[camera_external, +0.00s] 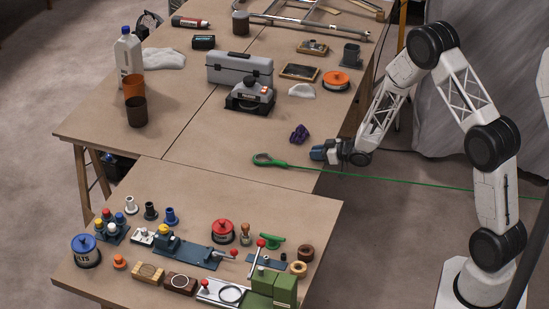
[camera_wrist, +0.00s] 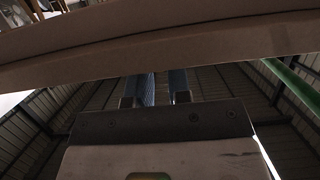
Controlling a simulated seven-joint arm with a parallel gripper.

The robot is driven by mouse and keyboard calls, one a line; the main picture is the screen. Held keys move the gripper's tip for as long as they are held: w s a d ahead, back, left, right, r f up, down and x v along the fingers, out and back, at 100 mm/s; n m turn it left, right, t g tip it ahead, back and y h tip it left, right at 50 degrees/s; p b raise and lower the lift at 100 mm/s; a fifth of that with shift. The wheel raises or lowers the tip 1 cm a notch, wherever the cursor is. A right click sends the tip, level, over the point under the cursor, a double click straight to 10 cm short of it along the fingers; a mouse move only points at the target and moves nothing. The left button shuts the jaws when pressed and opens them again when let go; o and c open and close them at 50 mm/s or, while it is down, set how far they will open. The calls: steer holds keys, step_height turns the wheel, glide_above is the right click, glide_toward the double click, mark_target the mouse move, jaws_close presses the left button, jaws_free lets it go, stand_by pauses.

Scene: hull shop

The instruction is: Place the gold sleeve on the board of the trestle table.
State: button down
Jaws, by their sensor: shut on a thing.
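My gripper (camera_external: 317,153) is low beside the right edge of the large table, with its blue fingers pointing left toward the board (camera_external: 235,142). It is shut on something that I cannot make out. In the wrist view the two fingers (camera_wrist: 166,86) stand a little apart, and a broad brown band (camera_wrist: 160,42) crosses in front of their tips. No gold sleeve is clearly seen in the jaws. A small tan-gold ring (camera_external: 299,268) lies on the front table; I cannot tell whether it is the sleeve. Trestle legs (camera_external: 97,186) show under the large table's left end.
A green hook-like handle (camera_external: 269,160) lies left of my gripper, and a green cord (camera_external: 400,179) runs right from it, past the table edge. The front table (camera_external: 320,212) is crowded with fixtures. Bare board lies left of the handle.

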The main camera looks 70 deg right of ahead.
steer(key=shift+f, duration=0.15)
steer(key=c, duration=1.1)
jaws_free()
steer(key=shift+o, duration=0.2)
steer(key=v, duration=0.7)
steer(key=shift+s+d, duration=0.2)
steer(key=shift+s, duration=0.15)
